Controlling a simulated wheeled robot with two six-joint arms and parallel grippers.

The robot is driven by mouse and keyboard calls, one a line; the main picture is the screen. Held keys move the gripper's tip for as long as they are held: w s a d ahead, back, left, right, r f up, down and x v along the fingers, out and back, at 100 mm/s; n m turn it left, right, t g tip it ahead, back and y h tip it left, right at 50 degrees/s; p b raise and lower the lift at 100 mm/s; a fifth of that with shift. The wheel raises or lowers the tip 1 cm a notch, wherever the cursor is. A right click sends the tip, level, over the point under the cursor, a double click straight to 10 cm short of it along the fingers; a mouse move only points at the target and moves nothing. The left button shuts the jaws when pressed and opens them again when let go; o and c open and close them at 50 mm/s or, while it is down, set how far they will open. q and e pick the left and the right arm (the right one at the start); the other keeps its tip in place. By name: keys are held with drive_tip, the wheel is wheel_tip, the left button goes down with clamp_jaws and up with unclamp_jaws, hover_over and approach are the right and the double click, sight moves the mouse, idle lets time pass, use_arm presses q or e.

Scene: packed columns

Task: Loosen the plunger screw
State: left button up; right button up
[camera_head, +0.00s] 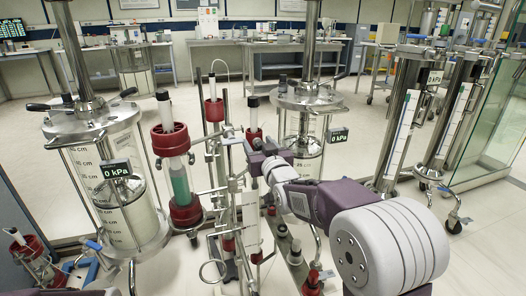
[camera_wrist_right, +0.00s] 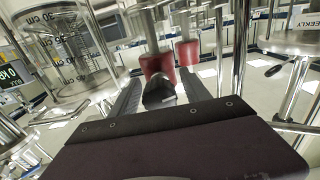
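A white plunger rod with a black cap (camera_head: 253,102) rises from a red collar (camera_head: 254,134) just behind the gripper. My left gripper is not in view.
A red-capped column (camera_head: 179,182) with green filling stands left of the gripper. Large clear cylinders with metal lids stand at the left (camera_head: 110,200) and behind (camera_head: 303,125). A metal clamp stand (camera_head: 232,170) is close by. Glass panels (camera_head: 490,125) are at the right.

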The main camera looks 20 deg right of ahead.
drive_tip(key=shift+s+f, duration=0.1)
drive_tip(key=shift+s, duration=0.1)
drive_tip(key=s+b, duration=0.2)
drive_tip(key=s, duration=0.4)
drive_tip(key=shift+s, duration=0.3)
drive_tip(key=shift+d, duration=0.1)
